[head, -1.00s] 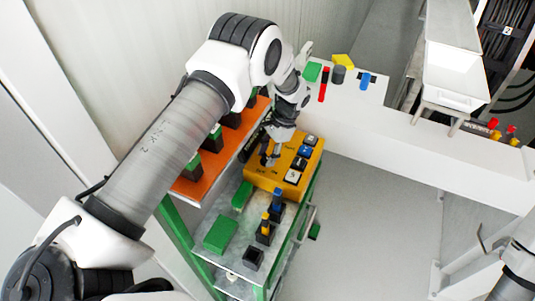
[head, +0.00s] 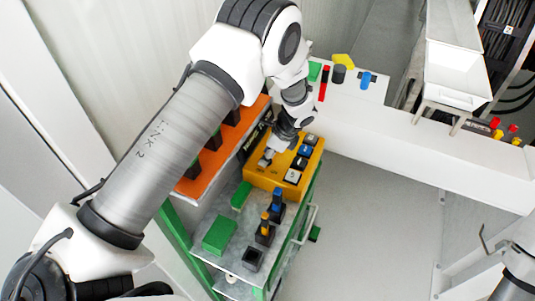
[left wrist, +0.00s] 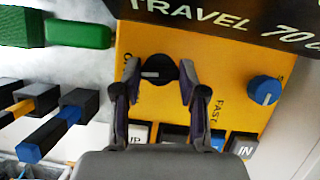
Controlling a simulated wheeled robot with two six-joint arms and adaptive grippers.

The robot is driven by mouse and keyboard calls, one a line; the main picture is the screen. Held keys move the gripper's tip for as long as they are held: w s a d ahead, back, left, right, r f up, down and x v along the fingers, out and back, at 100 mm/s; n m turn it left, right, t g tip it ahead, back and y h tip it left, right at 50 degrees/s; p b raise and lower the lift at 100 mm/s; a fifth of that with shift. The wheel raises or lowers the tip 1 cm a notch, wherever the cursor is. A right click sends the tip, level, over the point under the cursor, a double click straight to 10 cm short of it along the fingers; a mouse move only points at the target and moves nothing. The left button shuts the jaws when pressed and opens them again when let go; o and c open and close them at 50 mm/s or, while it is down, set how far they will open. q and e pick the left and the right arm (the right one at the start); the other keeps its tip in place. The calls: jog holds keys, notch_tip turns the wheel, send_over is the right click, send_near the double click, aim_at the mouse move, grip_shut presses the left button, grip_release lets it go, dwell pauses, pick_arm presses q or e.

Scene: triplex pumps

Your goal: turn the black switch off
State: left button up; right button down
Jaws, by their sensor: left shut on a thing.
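The black switch (left wrist: 157,73) is a round rotary knob with a pale mark, on a yellow control box (head: 262,178). In the left wrist view its mark lies nearly level, pointing left. My left gripper (left wrist: 158,75) is shut on the switch, one finger on each side. In the head view my left gripper (head: 267,158) is at the upper left part of the yellow box and hides the switch. Lettering left of the switch is partly covered by a finger. My right gripper is not in view; only part of my right arm shows at the right edge.
A blue knob (left wrist: 264,90) and push buttons (left wrist: 244,146) sit on the same box. A black panel with lettering (left wrist: 240,18) stands close beside it. Green blocks (head: 219,235) and small levers (head: 265,231) are on the grey shelf. An orange shelf (head: 208,165) lies left.

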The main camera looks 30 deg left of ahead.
pick_arm(q)
jog(key=shift+m, duration=0.6)
jog(key=shift+t, duration=0.3)
jog(key=o, duration=0.9)
jog(key=shift+c, duration=0.2)
jog(key=shift+r, duration=0.1)
jog(key=v, duration=1.1)
jog(key=shift+d+r, duration=0.2)
jog(key=shift+r, duration=0.15)
